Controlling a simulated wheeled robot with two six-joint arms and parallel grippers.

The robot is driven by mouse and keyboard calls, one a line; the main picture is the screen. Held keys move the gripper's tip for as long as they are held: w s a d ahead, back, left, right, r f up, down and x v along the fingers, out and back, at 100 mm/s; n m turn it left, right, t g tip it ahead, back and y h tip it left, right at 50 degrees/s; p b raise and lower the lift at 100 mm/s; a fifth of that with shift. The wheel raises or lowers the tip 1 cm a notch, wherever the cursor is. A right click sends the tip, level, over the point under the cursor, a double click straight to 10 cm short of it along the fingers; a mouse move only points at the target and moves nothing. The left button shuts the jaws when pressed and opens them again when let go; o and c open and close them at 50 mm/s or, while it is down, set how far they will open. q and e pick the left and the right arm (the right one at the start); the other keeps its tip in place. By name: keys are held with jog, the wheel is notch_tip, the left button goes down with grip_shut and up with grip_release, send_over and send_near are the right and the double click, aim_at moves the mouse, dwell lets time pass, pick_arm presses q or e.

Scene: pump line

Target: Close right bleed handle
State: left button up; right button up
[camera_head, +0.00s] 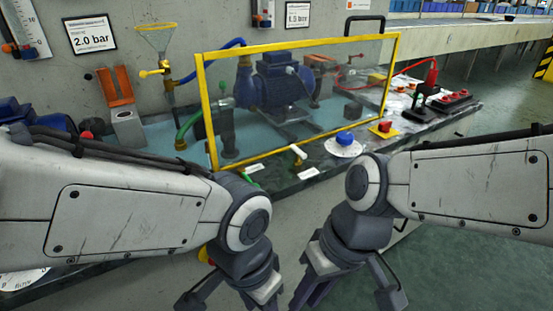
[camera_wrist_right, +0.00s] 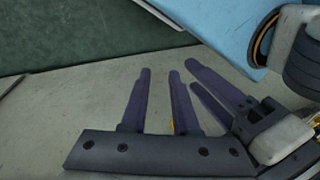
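A small white-ended handle (camera_head: 298,152) stands on the bench's front edge, before the yellow-framed clear guard (camera_head: 300,95). A green handle (camera_head: 256,166) sits to its left; both have small white labels. I cannot tell for sure which one is the right bleed handle. My right gripper (camera_head: 348,298) is below and in front of the bench edge, pointing down, its fingers apart and empty. Its fingers show in the right wrist view (camera_wrist_right: 158,100). My left gripper (camera_head: 232,300) is low beside it, fingers apart, tips partly cut off. Neither gripper touches a handle.
A blue pump (camera_head: 278,85) stands behind the guard. A blue knob on a white disc (camera_head: 344,142) and a red button on a yellow base (camera_head: 384,128) sit right of the handles. A funnel (camera_head: 156,40) with a yellow valve handle (camera_head: 150,72) is at left.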

jog(key=w+a+m+t+y+b, duration=0.1)
jog(key=w+a+m+y+b, duration=0.15)
jog(key=w+y+b, duration=0.4)
jog(key=m+t+y+b, duration=0.3)
jog(key=m+t, duration=0.1)
jog(key=t, duration=0.5)
send_near(299, 150)
jog(key=shift+n, duration=0.25)
jog(key=x, duration=0.3)
jog(key=b+x, duration=0.1)
jog(key=x, duration=0.2)
jog(key=b+x, duration=0.1)
jog(key=x, duration=0.3)
jog(key=shift+f, duration=0.3)
pick_arm(q)
notch_tip(299, 150, down, 13)
jog(key=shift+f, duration=0.15)
pick_arm(e)
grip_shut()
